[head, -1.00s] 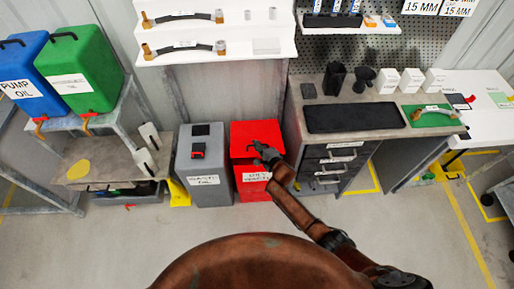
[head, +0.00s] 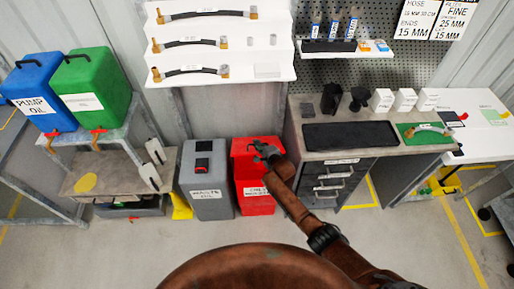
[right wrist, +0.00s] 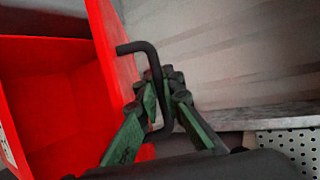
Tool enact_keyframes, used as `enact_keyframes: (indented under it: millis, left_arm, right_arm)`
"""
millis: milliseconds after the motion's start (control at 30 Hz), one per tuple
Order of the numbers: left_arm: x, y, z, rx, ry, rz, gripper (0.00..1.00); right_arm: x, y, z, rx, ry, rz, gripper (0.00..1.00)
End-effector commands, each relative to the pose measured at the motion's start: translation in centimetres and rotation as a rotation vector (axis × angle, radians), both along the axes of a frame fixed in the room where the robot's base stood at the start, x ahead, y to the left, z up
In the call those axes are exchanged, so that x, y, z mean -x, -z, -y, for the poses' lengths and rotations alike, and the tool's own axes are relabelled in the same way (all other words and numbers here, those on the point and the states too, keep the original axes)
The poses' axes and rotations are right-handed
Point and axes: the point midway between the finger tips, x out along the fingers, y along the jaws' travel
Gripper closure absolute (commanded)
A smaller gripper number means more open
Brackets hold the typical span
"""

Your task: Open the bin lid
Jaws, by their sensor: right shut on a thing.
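The red bin (head: 257,200) stands on the floor beside the grey bin. In the right wrist view its open inside (right wrist: 55,95) shows at left, and its red lid (right wrist: 112,45) is tilted up, with a bent black handle (right wrist: 150,58) on it. My right gripper (head: 262,150) is over the top of the red bin. In the right wrist view the gripper (right wrist: 166,82) is shut on the handle, which passes between its green-sided fingers. The fingers partly hide the handle. My left gripper is not in view.
A grey bin (head: 207,190) stands close on the left of the red bin. A workbench with drawers (head: 330,182) stands close on the right. A shelf unit (head: 215,70) is above and behind. The floor in front (head: 140,240) is clear.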

Motion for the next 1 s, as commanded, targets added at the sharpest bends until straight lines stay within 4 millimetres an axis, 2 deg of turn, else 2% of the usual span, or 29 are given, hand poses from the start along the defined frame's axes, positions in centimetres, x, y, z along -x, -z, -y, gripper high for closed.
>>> enact_keyframes:
  millis: [367,400,500,833,1000]
  left_arm:
    - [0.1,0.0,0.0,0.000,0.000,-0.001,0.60]
    - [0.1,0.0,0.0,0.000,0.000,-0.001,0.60]
    - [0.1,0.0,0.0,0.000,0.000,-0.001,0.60]
    - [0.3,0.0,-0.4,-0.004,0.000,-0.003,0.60]
    - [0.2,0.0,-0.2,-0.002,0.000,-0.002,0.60]
  right_arm:
    - [-0.2,-0.3,0.0,-0.001,-0.001,0.004,1.00]
    - [-0.1,-0.3,0.0,-0.001,-0.001,0.004,0.91]
    - [-0.1,-0.2,0.0,-0.001,0.000,0.003,0.85]
    - [0.1,-0.1,0.0,-0.002,0.000,0.001,0.84]
    - [1.0,-0.5,0.5,-0.003,0.000,0.000,0.84]
